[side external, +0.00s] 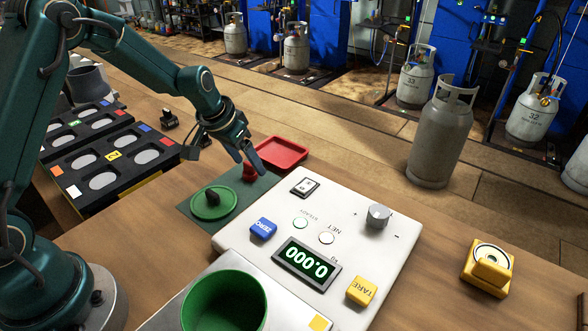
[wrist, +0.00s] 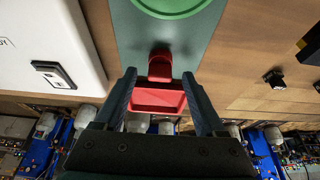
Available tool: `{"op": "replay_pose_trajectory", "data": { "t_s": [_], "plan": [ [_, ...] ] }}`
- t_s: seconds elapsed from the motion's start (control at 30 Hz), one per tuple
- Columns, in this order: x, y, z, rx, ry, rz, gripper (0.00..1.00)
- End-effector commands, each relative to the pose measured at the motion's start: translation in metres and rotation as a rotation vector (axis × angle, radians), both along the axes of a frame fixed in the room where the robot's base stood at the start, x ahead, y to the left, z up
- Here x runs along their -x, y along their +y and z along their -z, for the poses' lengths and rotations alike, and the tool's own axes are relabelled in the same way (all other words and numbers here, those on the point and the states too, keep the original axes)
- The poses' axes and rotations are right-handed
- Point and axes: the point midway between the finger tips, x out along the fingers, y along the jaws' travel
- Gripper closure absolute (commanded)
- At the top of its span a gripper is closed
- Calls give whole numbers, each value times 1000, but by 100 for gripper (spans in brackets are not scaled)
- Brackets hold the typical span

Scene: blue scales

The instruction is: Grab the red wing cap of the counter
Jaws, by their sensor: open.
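The red wing cap (side external: 249,173) stands on the dark green mat (side external: 238,205), beside the white counter scale. My gripper (side external: 249,164) is open just above and around the cap, pointing down at it. In the wrist view, the wing cap (wrist: 160,67) shows between the tips of the two spread fingers of my gripper (wrist: 159,75), with a gap on each side. No contact is visible. The fingers partly hide the cap in the side view.
A red tray (side external: 284,153) lies just behind the cap. The white scale panel (side external: 345,222) with buttons and display stands close on the right. Black racks (side external: 112,160) stand at the left.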

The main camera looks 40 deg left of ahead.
Motion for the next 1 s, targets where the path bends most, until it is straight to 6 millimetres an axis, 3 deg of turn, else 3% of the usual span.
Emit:
{"op": "replay_pose_trajectory", "data": {
  "t_s": [0.17, 0.3, 0.37, 0.77, 1.0],
  "plan": [
    [0, 0, 0, 0, 0, 0, 28],
    [0, 0, 0, 0, 0, 0, 81],
    [0, 0, 0, 0, 0, 0, 100],
    [0, 0, -5, 0, -2, 1, 100],
    [-2, 0, -37, 0, -9, 1, 100]
  ]
}}
